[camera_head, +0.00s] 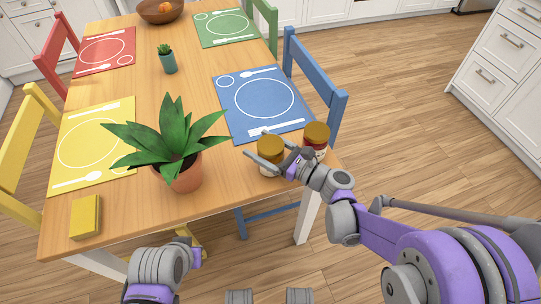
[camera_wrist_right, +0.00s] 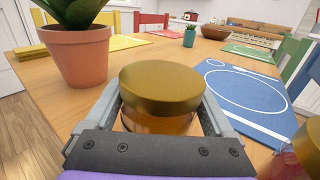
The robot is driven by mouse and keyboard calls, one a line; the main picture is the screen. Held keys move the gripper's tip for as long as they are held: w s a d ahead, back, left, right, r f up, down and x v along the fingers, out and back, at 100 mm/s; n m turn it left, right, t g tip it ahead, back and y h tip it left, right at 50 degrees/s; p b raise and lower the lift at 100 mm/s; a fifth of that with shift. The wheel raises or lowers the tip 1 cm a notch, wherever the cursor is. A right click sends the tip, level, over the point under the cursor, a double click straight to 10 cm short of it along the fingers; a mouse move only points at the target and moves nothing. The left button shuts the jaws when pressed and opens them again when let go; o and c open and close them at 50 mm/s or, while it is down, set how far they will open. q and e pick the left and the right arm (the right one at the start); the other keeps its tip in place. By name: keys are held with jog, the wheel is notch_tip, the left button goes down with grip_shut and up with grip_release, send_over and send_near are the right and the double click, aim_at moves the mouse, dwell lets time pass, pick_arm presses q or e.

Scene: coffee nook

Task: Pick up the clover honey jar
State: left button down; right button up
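A jar with a gold lid and amber contents, the clover honey jar (camera_head: 270,147), stands upright at the near right of the wooden table. It also shows large in the right wrist view (camera_wrist_right: 162,85). My right gripper (camera_head: 261,150) is at the jar, with one finger on each side of it below the lid. In the wrist view the fingers (camera_wrist_right: 160,112) flank the amber body; whether they touch it is hidden by the lid and gripper palm. My left gripper is not clearly seen; only part of my left arm shows at the bottom of the head view.
A second gold-lidded jar with red contents (camera_head: 316,138) stands close to the right. A blue placemat (camera_head: 258,118) lies behind the jars. The table's near edge is close.

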grip_shut()
